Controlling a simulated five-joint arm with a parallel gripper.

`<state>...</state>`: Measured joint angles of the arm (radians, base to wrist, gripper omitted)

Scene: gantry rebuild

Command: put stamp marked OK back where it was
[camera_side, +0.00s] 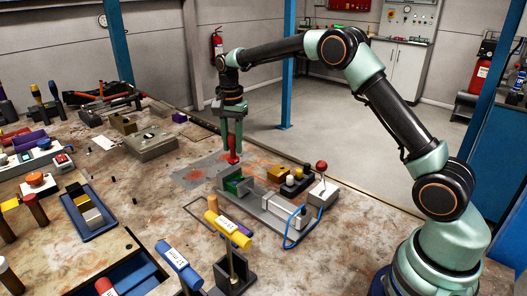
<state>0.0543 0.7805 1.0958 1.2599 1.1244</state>
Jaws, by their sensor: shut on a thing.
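My gripper (232,137) points down over the middle of the bench and is shut on a small upright red thing (233,157), which looks like a stamp. No OK mark can be read on it from here. Its lower end is over or on a grey sheet (190,176) with red marks; I cannot tell if it touches. A yellow-topped tool (222,222) with a white label stands upright in a dark holder (233,276) at the front. A blue-topped piece (176,262) with a white label is left of it. Their lettering is too small to read.
A blue tray (100,224) with blocks lies left. A grey box (151,144) sits behind left.

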